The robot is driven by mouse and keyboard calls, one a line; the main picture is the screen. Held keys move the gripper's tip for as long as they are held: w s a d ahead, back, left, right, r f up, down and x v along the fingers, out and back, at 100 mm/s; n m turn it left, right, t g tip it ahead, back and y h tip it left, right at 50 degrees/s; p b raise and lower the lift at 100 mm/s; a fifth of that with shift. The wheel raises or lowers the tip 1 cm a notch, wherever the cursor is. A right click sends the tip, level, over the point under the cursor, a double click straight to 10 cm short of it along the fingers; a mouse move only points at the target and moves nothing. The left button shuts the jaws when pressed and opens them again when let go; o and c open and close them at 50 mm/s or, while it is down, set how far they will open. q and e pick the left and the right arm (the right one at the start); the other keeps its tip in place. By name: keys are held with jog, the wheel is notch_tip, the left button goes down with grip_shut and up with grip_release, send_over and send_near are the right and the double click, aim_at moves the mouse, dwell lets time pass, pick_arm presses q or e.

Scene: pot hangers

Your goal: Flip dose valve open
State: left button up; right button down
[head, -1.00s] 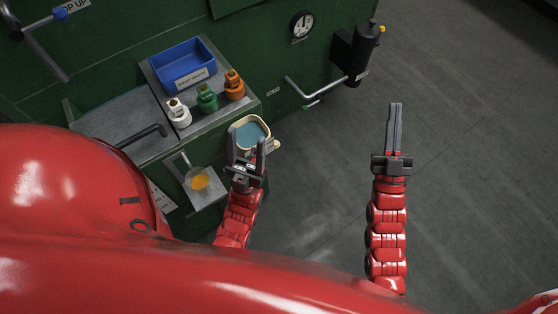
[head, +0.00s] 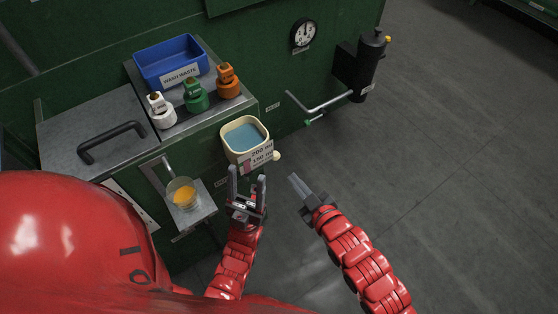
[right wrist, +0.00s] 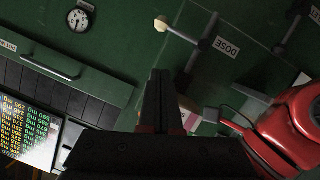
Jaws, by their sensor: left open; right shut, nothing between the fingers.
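The dose valve shows in the right wrist view as a lever with a cream knob (right wrist: 161,23), its thin rod running to a pipe beside the DOSE label (right wrist: 226,46). In the head view a cream knob (head: 275,155) sticks out beside the cream tub (head: 229,143) of blue liquid. My right gripper (head: 294,177) is shut and empty, a little right of and below that knob in the picture, apart from it. Its fingers (right wrist: 160,76) also show in the right wrist view, below the knob. My left gripper (head: 248,178) is open and empty, in front of the tub.
A beaker of orange liquid (head: 183,194) stands on a small shelf left of my left gripper. White, green and orange bottles (head: 195,97) and a blue bin (head: 170,62) stand on the bench. A black canister (head: 361,66) with a pipe is at right. Floor at right is clear.

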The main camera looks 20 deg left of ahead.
jog(key=d+f+b+x, duration=0.1)
jog(key=f+b+x, duration=0.1)
jog(key=x, duration=1)
jog(key=shift+w+f, duration=0.3)
jog(key=shift+w, duration=0.05)
jog(key=shift+a, duration=0.1)
jog(key=shift+f, duration=0.1)
